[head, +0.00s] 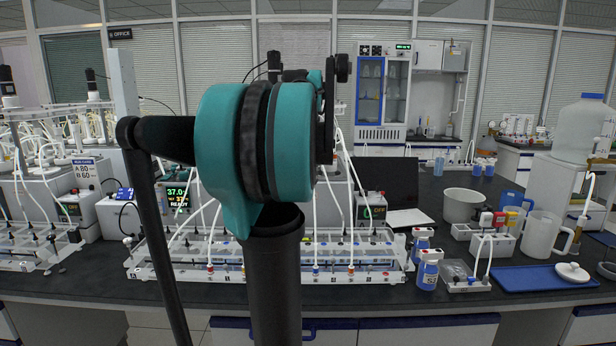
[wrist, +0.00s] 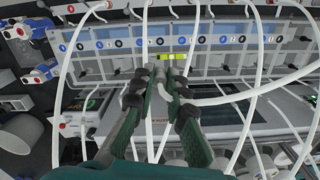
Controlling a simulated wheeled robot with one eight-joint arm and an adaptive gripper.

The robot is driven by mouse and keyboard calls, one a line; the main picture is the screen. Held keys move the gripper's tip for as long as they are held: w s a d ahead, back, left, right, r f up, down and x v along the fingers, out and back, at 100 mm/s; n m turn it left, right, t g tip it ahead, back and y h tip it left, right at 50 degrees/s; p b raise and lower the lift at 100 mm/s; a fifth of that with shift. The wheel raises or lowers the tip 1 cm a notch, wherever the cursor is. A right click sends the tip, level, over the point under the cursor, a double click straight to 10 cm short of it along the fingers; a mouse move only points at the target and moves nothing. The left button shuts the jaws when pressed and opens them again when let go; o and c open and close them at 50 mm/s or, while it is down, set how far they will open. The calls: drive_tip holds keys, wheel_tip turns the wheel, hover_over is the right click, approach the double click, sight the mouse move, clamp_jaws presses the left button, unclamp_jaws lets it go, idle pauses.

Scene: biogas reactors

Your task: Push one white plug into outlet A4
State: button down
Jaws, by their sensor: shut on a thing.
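My gripper (wrist: 166,80) shows in the wrist view, its two dark green fingers coming up from the bottom. The fingertips are close together, shut on a small pale piece, apparently a white plug (wrist: 172,74), mostly hidden by the fingers. It is held over the clear rack (wrist: 222,73), near a strip with numbered blue, black and red discs. White tubes run beside and behind the fingers. The markings are too small to read, so I cannot tell which outlet is A4. In the head view my teal arm joint hides the gripper and the middle of the rack (head: 345,262).
Loose white tubes (wrist: 262,88) arch around the gripper.

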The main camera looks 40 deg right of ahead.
drive_tip(key=shift+f, duration=7.6)
drive_tip(key=shift+f, duration=1.1)
drive_tip(key=c, duration=1.5)
unclamp_jaws()
drive_tip(key=shift+o, duration=0.2)
wheel_tip(320, 180, up, 12)
drive_tip(key=shift+r, duration=0.1)
